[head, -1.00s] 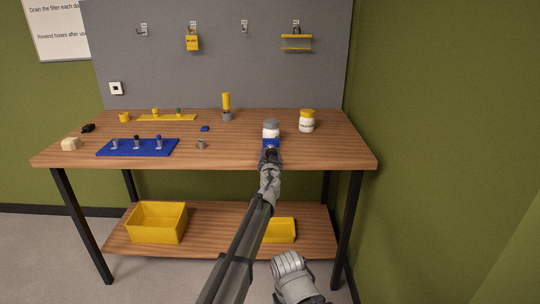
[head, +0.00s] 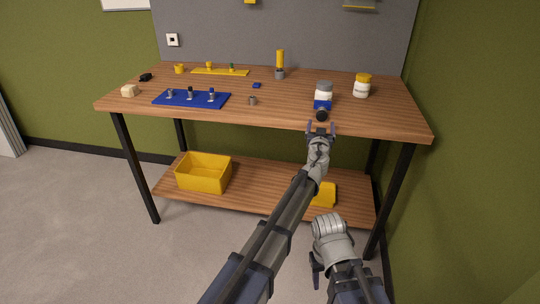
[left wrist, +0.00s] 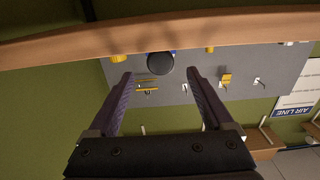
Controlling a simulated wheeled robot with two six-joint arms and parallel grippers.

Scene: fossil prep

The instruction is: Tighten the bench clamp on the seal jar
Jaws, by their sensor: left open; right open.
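A white jar with a grey lid (head: 323,90) stands near the bench's front edge. The blue bench clamp (head: 322,105) is at its foot, with a round black knob (head: 321,116) facing the front. My left gripper (head: 321,129) is open and empty, just in front of and below the knob. In the left wrist view the black knob (left wrist: 160,63) shows just beyond the gap between the spread fingertips (left wrist: 161,76), with a bit of blue clamp behind it. My right gripper (head: 317,268) is low in front of the bench, open and empty, partly hidden by its wrist.
A yellow-lidded white jar (head: 362,86) stands right of the clamp. A small grey cylinder (head: 253,101) and a blue mat (head: 170,99) with several small parts lie to the left. The bench's front edge (head: 270,121) is close to my left gripper. A yellow bin (head: 204,175) sits on the lower shelf.

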